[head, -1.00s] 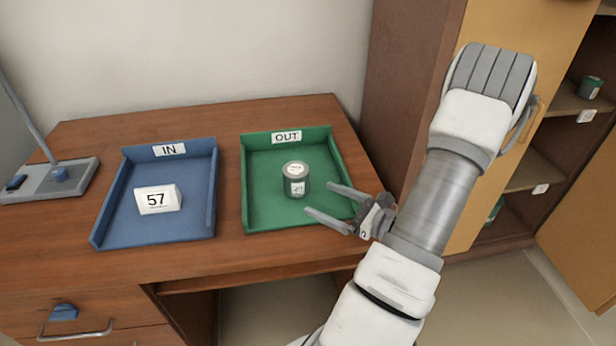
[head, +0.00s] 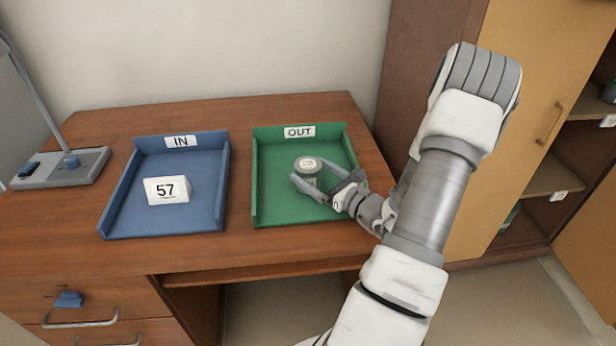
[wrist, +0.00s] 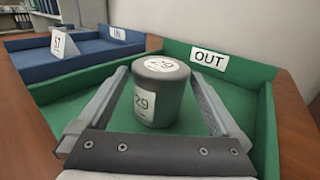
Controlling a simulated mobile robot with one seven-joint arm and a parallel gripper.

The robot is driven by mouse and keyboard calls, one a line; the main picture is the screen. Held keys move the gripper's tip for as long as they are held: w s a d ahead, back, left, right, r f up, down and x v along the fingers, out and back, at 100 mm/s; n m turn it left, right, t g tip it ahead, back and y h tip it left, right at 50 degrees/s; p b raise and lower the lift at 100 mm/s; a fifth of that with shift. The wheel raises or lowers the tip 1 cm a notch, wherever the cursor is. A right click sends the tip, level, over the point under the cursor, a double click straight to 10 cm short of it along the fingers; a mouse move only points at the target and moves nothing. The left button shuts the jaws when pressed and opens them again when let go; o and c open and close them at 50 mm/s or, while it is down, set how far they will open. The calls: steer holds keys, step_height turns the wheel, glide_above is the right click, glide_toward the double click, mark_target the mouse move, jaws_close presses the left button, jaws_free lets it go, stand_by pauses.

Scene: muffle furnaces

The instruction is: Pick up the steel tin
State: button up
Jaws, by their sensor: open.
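The steel tin (head: 308,166) is a small grey cylinder with a white label on its lid and side. It stands upright in the green OUT tray (head: 270,206). In the wrist view the tin (wrist: 158,98) shows the number 29 and stands between the two fingers. My gripper (head: 322,172) is open, with one finger on each side of the tin. In the wrist view a gap shows on the right side, between the tin and the finger of my gripper (wrist: 160,85). Whether the left finger touches the tin I cannot tell.
A blue IN tray (head: 215,206) holding a white card marked 57 (head: 166,190) is to the left. A lamp base (head: 62,167) stands at the desk's left. An open cabinet with shelves (head: 555,175) is at the right. The tray's low walls surround the tin on several sides.

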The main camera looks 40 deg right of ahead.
mark_target(300, 164)
steer(key=w, duration=0.2)
steer(key=w+b, duration=0.1)
steer(key=w, duration=0.2)
steer(key=shift+a, duration=0.2)
steer(key=c, duration=1.4)
